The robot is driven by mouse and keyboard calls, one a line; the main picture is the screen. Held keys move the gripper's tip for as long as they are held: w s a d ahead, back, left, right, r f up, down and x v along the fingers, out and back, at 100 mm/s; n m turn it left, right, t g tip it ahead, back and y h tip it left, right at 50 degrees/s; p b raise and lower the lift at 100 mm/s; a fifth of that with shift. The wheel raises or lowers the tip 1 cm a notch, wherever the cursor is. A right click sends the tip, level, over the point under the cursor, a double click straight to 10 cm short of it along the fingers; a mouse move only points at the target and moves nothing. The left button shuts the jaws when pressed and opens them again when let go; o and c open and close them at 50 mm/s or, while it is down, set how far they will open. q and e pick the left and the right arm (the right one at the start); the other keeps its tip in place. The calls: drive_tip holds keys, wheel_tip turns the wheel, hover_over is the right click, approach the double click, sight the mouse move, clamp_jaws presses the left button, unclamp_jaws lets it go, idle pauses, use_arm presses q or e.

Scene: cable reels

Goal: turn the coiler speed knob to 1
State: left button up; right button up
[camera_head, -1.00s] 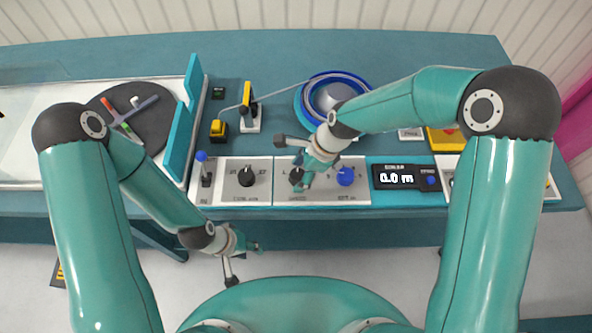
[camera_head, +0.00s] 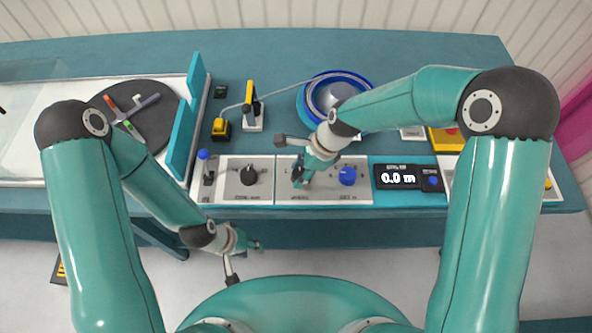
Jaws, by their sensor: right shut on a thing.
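The speed knob is a dark knob on the grey control panel (camera_head: 323,194), above a partly readable label that was clearer as "SPEED" earlier. My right gripper (camera_head: 299,180) points down over it and is shut on it, hiding nearly all of the knob. Its pointer and the scale numbers cannot be read. My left gripper (camera_head: 248,246) hangs in front of the bench's front edge, away from the panel. Its fingers are too small to tell open from shut.
A blue knob (camera_head: 347,176) sits close right of my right gripper. A black knob (camera_head: 249,175) and a blue-tipped lever (camera_head: 204,168) are to the left. A display (camera_head: 398,177) reads 0.0 m. A blue reel (camera_head: 335,95) and a dark disc (camera_head: 110,120) lie behind.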

drive_tip(key=n+g, duration=0.1)
drive_tip(key=n, duration=0.2)
drive_tip(key=n+g, duration=0.1)
drive_tip(key=n, duration=0.2)
drive_tip(key=shift+w+d+h, duration=0.2)
drive_tip(key=shift+h, duration=0.1)
drive_tip(key=n, duration=0.2)
drive_tip(key=n+g+h, duration=0.1)
drive_tip(key=n, duration=0.2)
drive_tip(key=shift+w+n+g+h+b, duration=0.1)
drive_tip(key=shift+n+g+h+b, duration=0.2)
drive_tip(key=shift+b, duration=0.1)
drive_tip(key=shift+a+r, duration=0.1)
drive_tip(key=o, duration=1.1)
drive_tip(key=shift+o, duration=0.2)
drive_tip(key=v, duration=1.1)
drive_tip(key=shift+w+r, duration=0.2)
drive_tip(key=shift+r, duration=0.15)
